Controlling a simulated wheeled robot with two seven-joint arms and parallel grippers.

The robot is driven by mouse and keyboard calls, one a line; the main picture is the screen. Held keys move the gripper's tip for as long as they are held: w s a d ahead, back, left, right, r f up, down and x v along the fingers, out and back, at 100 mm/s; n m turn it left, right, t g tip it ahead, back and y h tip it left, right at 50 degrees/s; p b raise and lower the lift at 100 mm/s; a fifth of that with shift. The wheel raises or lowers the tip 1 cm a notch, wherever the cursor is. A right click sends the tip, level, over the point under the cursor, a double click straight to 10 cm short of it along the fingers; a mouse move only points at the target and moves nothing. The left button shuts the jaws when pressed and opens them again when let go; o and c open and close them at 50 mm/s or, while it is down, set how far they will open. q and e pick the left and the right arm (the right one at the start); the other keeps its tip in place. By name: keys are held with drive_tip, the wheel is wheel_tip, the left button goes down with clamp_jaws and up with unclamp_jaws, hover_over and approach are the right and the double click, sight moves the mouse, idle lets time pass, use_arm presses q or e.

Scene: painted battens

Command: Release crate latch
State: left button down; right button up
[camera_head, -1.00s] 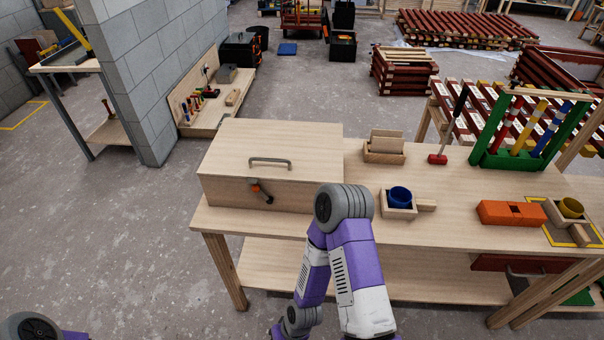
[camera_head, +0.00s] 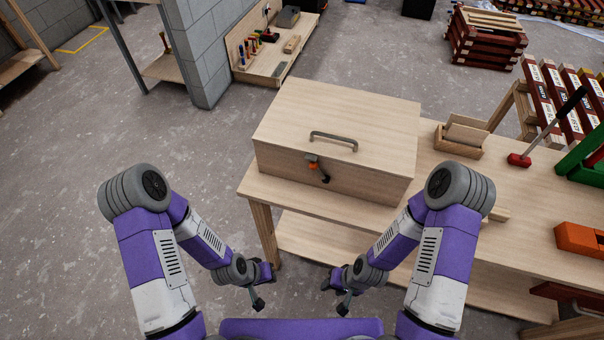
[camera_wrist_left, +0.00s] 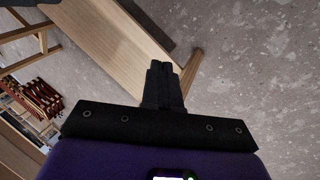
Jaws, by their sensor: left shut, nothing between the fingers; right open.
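A closed wooden crate (camera_head: 340,128) with a grey lid handle (camera_head: 333,142) stands on the left end of the workbench in the head view. A latch (camera_head: 318,168) with an orange part and a dark lever sits on its front face. My left gripper (camera_head: 257,302) hangs low in front of the bench, clear of the crate. Its fingers (camera_wrist_left: 164,88) are shut with nothing between them in the left wrist view. My right gripper (camera_head: 335,298) is also low in front of the bench, open and empty. Neither gripper touches the latch.
The workbench (camera_head: 460,240) extends right, with a wooden holder (camera_head: 458,145), a red-headed mallet (camera_head: 520,160) and orange blocks (camera_head: 578,240) on it. A low tool shelf (camera_head: 275,60) stands behind by the block wall (camera_head: 215,60). The floor left of the bench is clear.

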use_arm(q)
drive_tip(key=w+r+m+t+h+b, duration=0.35)
drive_tip(key=w+r+t, duration=0.45)
drive_tip(key=w+r, duration=0.4)
wheel_tip(320, 180, up, 11)
drive_tip(key=a+m+t+h, duration=0.1)
drive_tip(key=m+t+h, duration=0.1)
drive_tip(key=m+h, duration=0.4)
drive_tip(key=shift+a+h+b, duration=0.15)
drive_tip(key=shift+h+b, duration=0.15)
drive_tip(key=shift+h, duration=0.55)
drive_tip(key=shift+m, duration=0.25)
drive_tip(key=b, duration=0.2)
approach(318, 171)
drive_tip(key=w+d, duration=0.1)
drive_tip(key=w+d+r, duration=0.1)
drive_tip(key=w, duration=0.1)
drive_tip(key=w+d+r, duration=0.1)
drive_tip(key=shift+w+d, duration=0.1)
drive_tip(key=shift+w, duration=0.05)
